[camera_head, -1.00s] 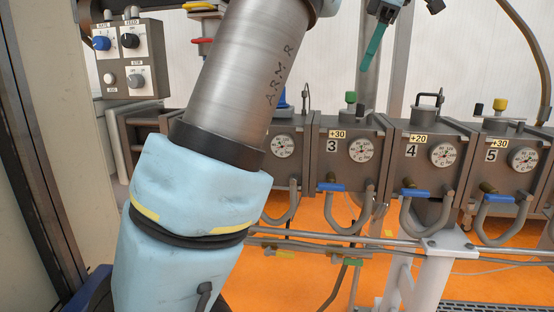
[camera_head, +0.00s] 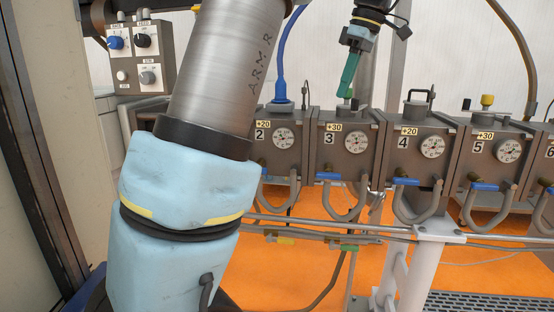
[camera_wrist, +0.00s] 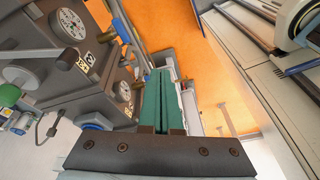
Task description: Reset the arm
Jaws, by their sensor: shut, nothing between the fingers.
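My gripper (camera_head: 343,96) shows in the head view, upper right of centre, above and behind the top of barrel unit 3 (camera_head: 329,153). Its green fingers point down and slightly left. In the wrist view, the fingers of my gripper (camera_wrist: 162,72) lie side by side, pressed together, with nothing between them. My forearm link with light blue covers fills the left centre of the head view and hides part of the machine. I cannot tell whether the fingertips touch the unit.
Grey units with dial gauges stand in a row, including unit 2 (camera_head: 261,149), unit 4 (camera_head: 404,157) and unit 5 (camera_head: 480,160). A blue hose (camera_head: 279,62) rises above unit 2. A control box (camera_head: 139,57) hangs at left. Pipes with blue-handled valves (camera_head: 406,182) run below the units.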

